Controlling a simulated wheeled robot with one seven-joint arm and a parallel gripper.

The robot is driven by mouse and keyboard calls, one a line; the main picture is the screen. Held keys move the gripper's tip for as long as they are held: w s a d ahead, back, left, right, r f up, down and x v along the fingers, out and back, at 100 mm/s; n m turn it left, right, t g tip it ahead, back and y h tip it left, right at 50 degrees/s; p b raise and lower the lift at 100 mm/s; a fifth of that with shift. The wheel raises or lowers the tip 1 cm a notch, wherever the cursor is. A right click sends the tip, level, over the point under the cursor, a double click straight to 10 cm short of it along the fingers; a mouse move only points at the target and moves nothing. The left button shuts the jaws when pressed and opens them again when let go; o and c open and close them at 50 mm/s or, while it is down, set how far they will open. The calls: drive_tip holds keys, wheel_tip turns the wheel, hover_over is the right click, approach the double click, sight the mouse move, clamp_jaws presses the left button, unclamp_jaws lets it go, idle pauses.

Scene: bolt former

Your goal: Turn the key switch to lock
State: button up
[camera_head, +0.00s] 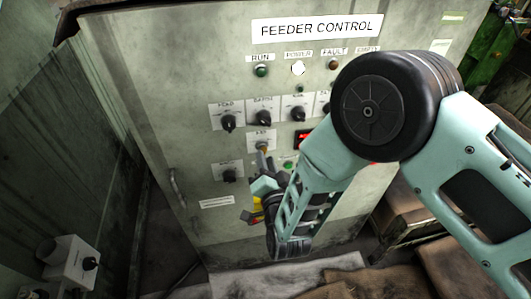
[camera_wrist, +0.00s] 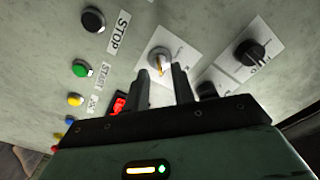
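The key switch (camera_head: 262,147) is on the front of the grey feeder control cabinet, below a row of black knobs. In the wrist view the key switch (camera_wrist: 159,60) is a round metal lock on a pale label plate, with a brass-coloured key in it. The lettering around it is too small to read. My gripper (camera_head: 264,170) is close in front of it, partly hidden by my arm. In the wrist view my gripper (camera_wrist: 167,71) has its two fingers apart with a narrow gap, the key showing by the fingertips. I cannot tell whether they touch it.
Black knobs (camera_head: 265,117) sit above the switch, and another knob (camera_head: 229,175) lies lower left. A black stop button (camera_wrist: 93,20), a green start button (camera_wrist: 82,69) and a red display (camera_wrist: 119,103) are nearby. A cabinet handle (camera_head: 177,188) is at left.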

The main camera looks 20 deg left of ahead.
drive_tip(key=shift+x, duration=0.85)
clamp_jaws()
drive_tip(key=shift+f+n+b, duration=0.1)
drive_tip(key=shift+n+b, duration=0.2)
drive_tip(key=shift+b, duration=0.05)
drive_tip(key=n+b, duration=0.3)
drive_tip(key=shift+f, duration=0.1)
drive_tip(key=n+b, duration=0.4)
drive_tip(key=n, duration=0.1)
drive_tip(key=n+b, duration=0.3)
drive_tip(key=n, duration=0.6)
drive_tip(key=shift+b, duration=0.4)
drive_tip(key=shift+n, duration=0.3)
